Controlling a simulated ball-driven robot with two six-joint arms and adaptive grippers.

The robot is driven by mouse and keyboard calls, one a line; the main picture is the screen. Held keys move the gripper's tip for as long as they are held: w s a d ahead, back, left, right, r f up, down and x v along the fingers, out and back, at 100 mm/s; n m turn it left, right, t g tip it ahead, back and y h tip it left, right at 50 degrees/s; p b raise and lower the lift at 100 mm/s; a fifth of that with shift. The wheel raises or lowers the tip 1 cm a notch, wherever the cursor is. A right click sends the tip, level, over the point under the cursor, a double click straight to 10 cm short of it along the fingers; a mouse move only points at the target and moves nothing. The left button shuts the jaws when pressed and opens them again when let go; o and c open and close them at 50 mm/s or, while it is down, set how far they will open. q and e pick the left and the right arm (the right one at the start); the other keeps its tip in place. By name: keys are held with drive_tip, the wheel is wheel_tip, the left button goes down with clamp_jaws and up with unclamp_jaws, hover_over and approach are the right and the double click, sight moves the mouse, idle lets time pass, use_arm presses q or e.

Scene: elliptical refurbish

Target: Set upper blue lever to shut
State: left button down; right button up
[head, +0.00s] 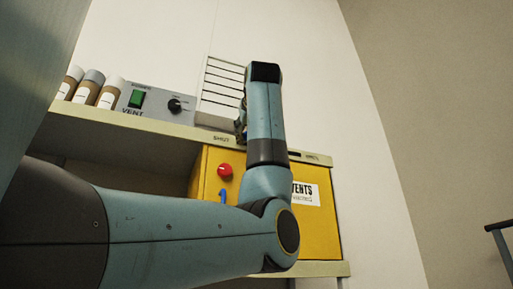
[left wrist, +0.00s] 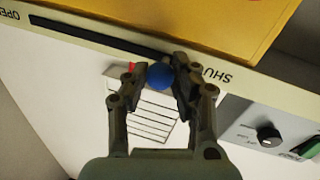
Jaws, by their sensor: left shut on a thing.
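The upper blue lever shows as a round blue knob (left wrist: 160,76) in the left wrist view. It is at the end of a dark slot (left wrist: 95,36) near the SHUT label (left wrist: 217,75); the OPEN label (left wrist: 9,16) is at the far end. My left gripper (left wrist: 160,78) is shut on the knob, one finger on each side. In the head view my left arm covers most of the gripper (head: 241,128) and the lever, at the shelf edge right of a SHUT label (head: 221,138). My right gripper is not in view.
A yellow cabinet (head: 315,225) with a red knob (head: 225,170) and a blue handle (head: 222,195) is below the shelf (head: 130,121). On the shelf are a grey VENT panel (head: 155,103) and several capped tubes (head: 88,88).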

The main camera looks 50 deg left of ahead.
use_arm(q)
drive_tip(key=c, duration=1.4)
unclamp_jaws()
drive_tip(key=shift+c, duration=0.2)
drive_tip(key=o, duration=0.4)
drive_tip(key=shift+s+a, duration=0.1)
drive_tip(key=shift+s, duration=0.15)
drive_tip(key=shift+w, duration=0.1)
drive_tip(key=v, duration=1.2)
